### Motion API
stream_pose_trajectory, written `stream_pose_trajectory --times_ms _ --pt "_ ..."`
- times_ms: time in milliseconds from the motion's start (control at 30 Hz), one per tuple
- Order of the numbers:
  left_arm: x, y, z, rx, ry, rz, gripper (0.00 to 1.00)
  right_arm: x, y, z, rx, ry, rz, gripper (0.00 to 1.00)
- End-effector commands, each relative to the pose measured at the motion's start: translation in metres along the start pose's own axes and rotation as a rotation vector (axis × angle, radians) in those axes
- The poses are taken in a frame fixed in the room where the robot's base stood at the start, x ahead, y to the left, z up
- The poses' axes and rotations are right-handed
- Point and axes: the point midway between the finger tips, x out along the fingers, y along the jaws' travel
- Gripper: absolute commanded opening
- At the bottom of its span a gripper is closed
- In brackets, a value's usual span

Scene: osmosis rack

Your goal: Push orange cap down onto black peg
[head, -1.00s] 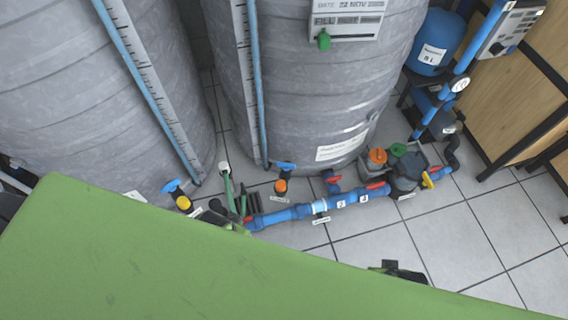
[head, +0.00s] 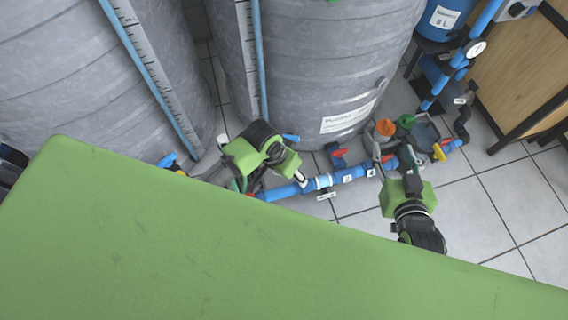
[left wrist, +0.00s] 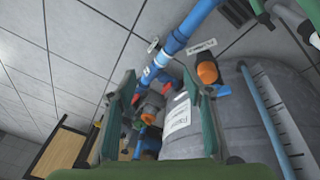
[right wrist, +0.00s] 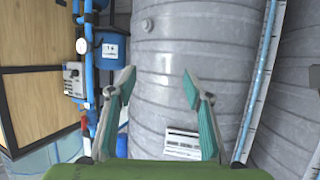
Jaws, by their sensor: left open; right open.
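One orange cap (head: 385,127) sits beside a green cap near the dark pump at the foot of the tank. A second orange cap (left wrist: 207,72) shows in the left wrist view on a dark fitting beside the blue pipe; my left arm hides that spot in the head view. I cannot pick out the black peg for certain. My left gripper (left wrist: 158,87) is open and empty, with the pipe fittings beyond its fingers. My right gripper (head: 393,162) is open near the pump and blue pipe; in the right wrist view its empty fingers (right wrist: 158,85) face the grey tank.
Two large grey tanks (head: 315,70) stand behind the blue pipe (head: 345,176). Red and yellow valve handles crowd the pipe. A wooden-panelled frame (head: 520,70) stands at the right. Tiled floor (head: 490,205) is clear at the right.

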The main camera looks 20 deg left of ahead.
Motion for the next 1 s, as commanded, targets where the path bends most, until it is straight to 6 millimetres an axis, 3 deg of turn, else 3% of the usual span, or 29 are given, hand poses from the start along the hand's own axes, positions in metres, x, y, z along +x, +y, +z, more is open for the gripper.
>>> stream_pose_trajectory --times_ms 67,200,300,400,500,600,1000 --pt "0.009 -0.008 -0.026 0.038 -0.025 -0.008 0.47 -0.003 -0.007 -0.053 0.001 0.229 -0.013 0.46" --pt "0.002 -0.025 -0.053 0.072 -0.103 -0.039 0.47 -0.046 -0.015 -0.148 0.008 0.617 -0.031 0.46" --pt "-0.007 -0.042 -0.065 0.077 -0.156 -0.077 0.47 -0.089 -0.019 -0.196 0.016 0.85 -0.043 0.46" --pt "-0.018 -0.057 -0.074 0.071 -0.195 -0.112 0.47 -0.129 -0.021 -0.226 0.023 1.028 -0.05 0.46" --pt "-0.027 -0.068 -0.078 0.063 -0.223 -0.137 0.47 -0.158 -0.021 -0.242 0.029 1.143 -0.054 0.46" --pt "-0.032 -0.072 -0.079 0.057 -0.238 -0.149 0.47 -0.173 -0.021 -0.25 0.032 1.201 -0.057 0.46" --pt "-0.033 -0.073 -0.08 0.056 -0.24 -0.15 0.47 -0.179 -0.021 -0.253 0.034 1.225 -0.057 0.46"
